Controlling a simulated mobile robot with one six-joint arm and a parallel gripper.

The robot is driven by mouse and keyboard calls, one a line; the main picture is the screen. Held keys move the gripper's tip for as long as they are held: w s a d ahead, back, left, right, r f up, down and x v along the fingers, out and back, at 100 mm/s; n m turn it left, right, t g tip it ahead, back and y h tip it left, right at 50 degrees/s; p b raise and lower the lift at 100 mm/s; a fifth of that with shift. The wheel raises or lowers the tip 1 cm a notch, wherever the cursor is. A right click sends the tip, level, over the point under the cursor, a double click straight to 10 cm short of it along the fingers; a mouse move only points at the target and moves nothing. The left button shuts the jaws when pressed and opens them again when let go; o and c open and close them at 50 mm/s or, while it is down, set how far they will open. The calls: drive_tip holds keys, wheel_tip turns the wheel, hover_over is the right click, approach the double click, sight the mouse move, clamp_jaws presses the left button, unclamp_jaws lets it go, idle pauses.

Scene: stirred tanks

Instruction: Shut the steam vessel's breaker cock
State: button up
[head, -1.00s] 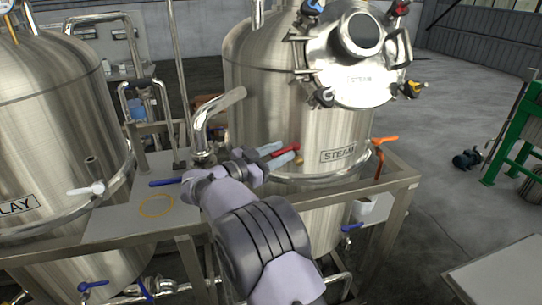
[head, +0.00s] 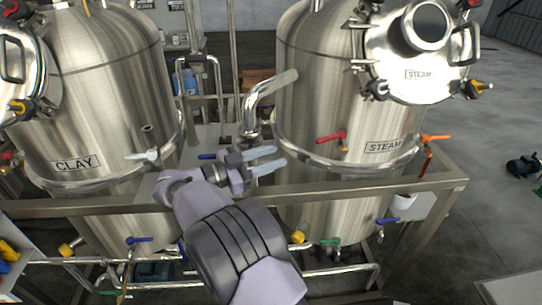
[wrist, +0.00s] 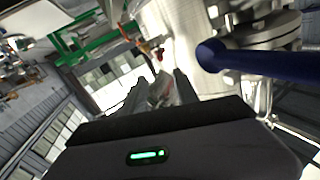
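The steel steam vessel (head: 345,100) with its STEAM plate stands right of my gripper in the head view. Its front carries a red-handled cock (head: 331,137), lever roughly level. An orange-handled cock (head: 434,138) sits at its right side. No label shows which is the breaker cock. My gripper (head: 272,158) is open and empty, left of the red handle and apart from it. In the wrist view the fingers (wrist: 158,95) are spread, with a blue lever (wrist: 260,62) close on the right.
A bent steel pipe (head: 255,105) rises behind my gripper, with a blue handle (head: 207,156) near its foot. The clay vessel (head: 100,100) stands left, with a white lever (head: 142,156). A frame rail (head: 370,188) crosses in front. Blue (head: 388,220) and green (head: 330,241) handles sit below.

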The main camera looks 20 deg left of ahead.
drive_tip(key=shift+c, duration=0.7)
drive_tip(key=w+d+r+y, duration=0.1)
drive_tip(key=w+d+r, duration=0.1)
drive_tip(key=w, duration=0.1)
drive_tip(key=w+d+r+y, duration=0.1)
drive_tip(key=w+d+r, duration=0.1)
drive_tip(key=w+d, duration=0.1)
drive_tip(key=w+d+r+m+y, duration=0.1)
drive_tip(key=w+d+r+y, duration=0.1)
drive_tip(key=w+d, duration=0.1)
drive_tip(key=shift+w+r+t, duration=0.3)
drive_tip(key=shift+w+t, duration=0.1)
drive_tip(key=shift+w, duration=0.2)
clamp_jaws()
drive_tip(key=w+d+r+y, duration=0.1)
drive_tip(key=d, duration=0.1)
drive_tip(key=w+d+r+y, duration=0.2)
drive_tip(key=shift+w+d+r+n+t+p, duration=0.1)
drive_tip(key=shift+d+r+n+t+p, duration=0.1)
drive_tip(key=shift+r+n+t+p, duration=0.15)
drive_tip(key=s+d+r+n+g+y+p, duration=0.1)
drive_tip(key=s+d+r+n+g+y, duration=0.2)
drive_tip(key=s+d+y, duration=0.45)
drive_tip(key=g+y+p, duration=0.4)
drive_tip(key=y+p, duration=0.2)
drive_tip(key=p, duration=0.2)
approach(328, 139)
drive_tip(key=shift+m, duration=0.25)
drive_tip(key=b+x, duration=0.1)
drive_tip(key=x, duration=0.6)
